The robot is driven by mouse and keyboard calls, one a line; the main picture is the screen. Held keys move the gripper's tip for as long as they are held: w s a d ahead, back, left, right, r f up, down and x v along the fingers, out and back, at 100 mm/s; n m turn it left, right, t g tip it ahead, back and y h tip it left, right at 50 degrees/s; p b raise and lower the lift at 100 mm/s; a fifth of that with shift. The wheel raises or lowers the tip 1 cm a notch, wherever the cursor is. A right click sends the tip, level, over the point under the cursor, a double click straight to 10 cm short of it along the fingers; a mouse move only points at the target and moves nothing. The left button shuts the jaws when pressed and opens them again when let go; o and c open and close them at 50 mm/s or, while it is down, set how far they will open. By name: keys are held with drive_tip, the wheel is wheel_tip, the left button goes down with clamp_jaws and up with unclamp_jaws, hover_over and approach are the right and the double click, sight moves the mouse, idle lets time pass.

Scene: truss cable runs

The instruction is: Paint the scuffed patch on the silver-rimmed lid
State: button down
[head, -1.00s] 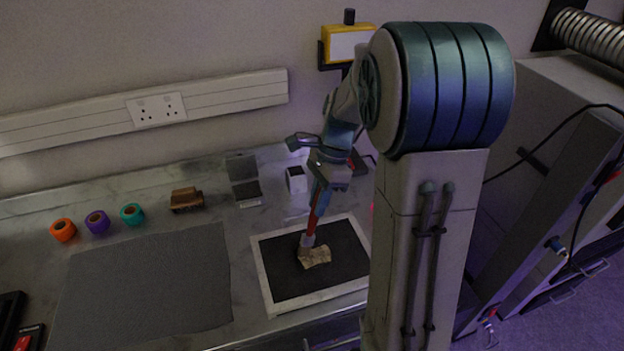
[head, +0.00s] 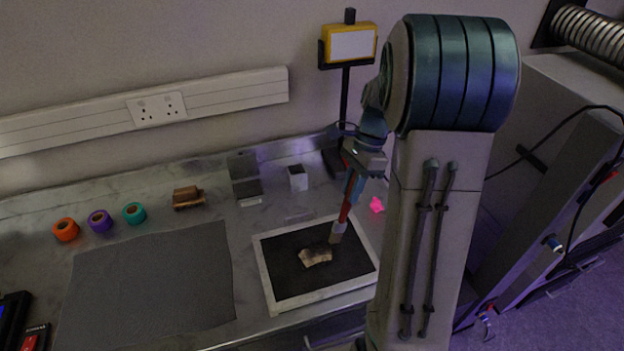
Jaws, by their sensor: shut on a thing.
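The silver-rimmed lid (head: 264,277) has a dark face and a pale rim. It lies flat on the bench, left of my arm column. The scuffed patch (head: 315,257) is an irregular pale tan area near the middle of the dark face. My gripper (head: 356,178) is shut on a red-handled brush (head: 345,208), above the lid's back right part. The brush slants down and left, its tip right of and behind the patch and apart from it. I cannot tell whether the tip touches the dark face. The fingers are small and partly hidden.
A grey mat (head: 150,280) lies left of the lid. Orange (head: 65,229), purple (head: 100,221) and teal (head: 134,212) rolls stand behind it, beside a brown block (head: 187,197). A yellow-framed display (head: 349,45) stands behind.

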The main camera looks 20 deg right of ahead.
wheel_tip(320, 180, up, 2)
drive_tip(key=shift+s+a+r+p, duration=0.15)
drive_tip(key=shift+r+p, duration=0.1)
drive_tip(key=shift+p, duration=0.35)
drive_tip(key=shift+r+p, duration=1.8)
drive_tip(key=shift+r, duration=0.35)
drive_tip(key=shift+a+f, duration=0.1)
